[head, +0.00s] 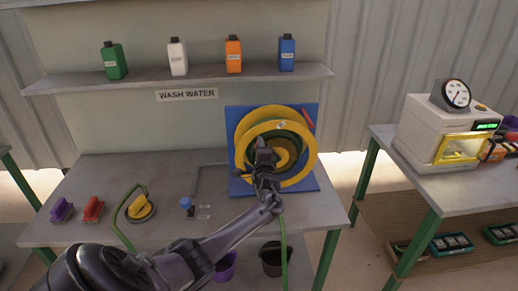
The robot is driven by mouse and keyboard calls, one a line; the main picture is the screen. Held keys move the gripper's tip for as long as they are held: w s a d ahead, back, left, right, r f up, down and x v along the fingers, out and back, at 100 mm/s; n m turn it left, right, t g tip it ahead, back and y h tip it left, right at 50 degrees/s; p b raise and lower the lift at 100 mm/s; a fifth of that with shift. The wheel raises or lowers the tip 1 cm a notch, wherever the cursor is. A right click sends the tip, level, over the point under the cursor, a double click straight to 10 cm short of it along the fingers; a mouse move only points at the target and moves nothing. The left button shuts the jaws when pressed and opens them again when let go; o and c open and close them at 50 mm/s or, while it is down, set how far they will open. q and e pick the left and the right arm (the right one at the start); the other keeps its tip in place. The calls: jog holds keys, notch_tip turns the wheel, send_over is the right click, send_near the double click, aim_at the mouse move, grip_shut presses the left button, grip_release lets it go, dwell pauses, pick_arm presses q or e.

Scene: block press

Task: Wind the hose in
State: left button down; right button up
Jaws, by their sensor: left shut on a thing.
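A yellow hose reel (304,150) is mounted on a blue board (310,112) at the back of the bench. Green hose is wound in the reel. A green hose (283,252) hangs below the bench's front edge, near the reel. My left gripper (263,150) is in front of the reel's middle and is shut on a part of the reel. The gripper hides that part, so I cannot tell its exact shape. My right gripper is not in view.
A yellow round thing with a green tube (139,208), a red brush (93,209) and a purple brush (61,210) lie on the bench left. Several bottles stand on the shelf (190,76) above. A white machine (420,128) stands on the right table.

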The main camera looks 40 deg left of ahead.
pick_arm(q)
jog(key=shift+r, duration=0.1)
jog(key=c, duration=1)
grip_release()
jog(key=shift+w, duration=0.1)
jog(key=shift+o, duration=0.2)
jog(key=shift+s+d+f, duration=0.2)
jog(key=shift+s+d, duration=0.2)
jog(key=shift+d, duration=0.1)
jog(key=b+v, duration=0.1)
jog(key=v, duration=0.5)
jog(key=shift+s+d, duration=0.2)
jog(key=shift+d, duration=0.05)
jog(key=shift+c, duration=0.2)
